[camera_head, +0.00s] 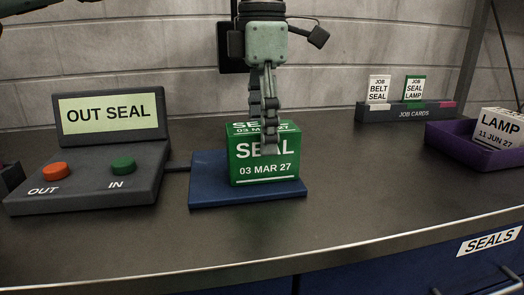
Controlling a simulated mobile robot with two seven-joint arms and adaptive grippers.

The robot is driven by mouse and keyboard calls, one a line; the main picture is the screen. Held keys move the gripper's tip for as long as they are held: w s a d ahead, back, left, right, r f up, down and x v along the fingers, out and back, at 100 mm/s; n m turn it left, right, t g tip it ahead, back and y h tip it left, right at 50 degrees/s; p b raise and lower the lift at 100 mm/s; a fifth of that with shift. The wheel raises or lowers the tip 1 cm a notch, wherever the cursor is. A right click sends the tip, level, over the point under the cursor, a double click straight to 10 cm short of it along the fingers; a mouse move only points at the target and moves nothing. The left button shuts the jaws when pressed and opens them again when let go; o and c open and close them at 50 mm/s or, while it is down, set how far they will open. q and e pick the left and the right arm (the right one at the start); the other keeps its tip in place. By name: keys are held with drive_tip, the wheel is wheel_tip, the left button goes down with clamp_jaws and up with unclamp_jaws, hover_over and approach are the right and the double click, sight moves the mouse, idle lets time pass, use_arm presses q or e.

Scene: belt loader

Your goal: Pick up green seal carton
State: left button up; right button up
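The green seal carton (248,172), marked SEAL and 03 MAR 27, stands upright on a blue pad (210,192) on the counter. My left gripper (268,140) points down from above at the carton. One finger hangs over the top and in front of the upper front face, covering part of the lettering. The other finger is mostly hidden behind it, so I cannot tell whether the fingers press on the carton. The carton shows no visible gap above the pad. My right gripper is not in view.
A console (85,186) reading OUT SEAL, with orange OUT and green IN buttons, stands left. A job card holder (405,112) stands back right. A purple tray (465,152) holds a white LAMP carton (497,128). The counter's front middle (350,215) is clear.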

use_arm(q)
drive_tip(key=c, duration=1.2)
drive_tip(key=shift+c, duration=0.2)
drive_tip(key=shift+r, duration=0.15)
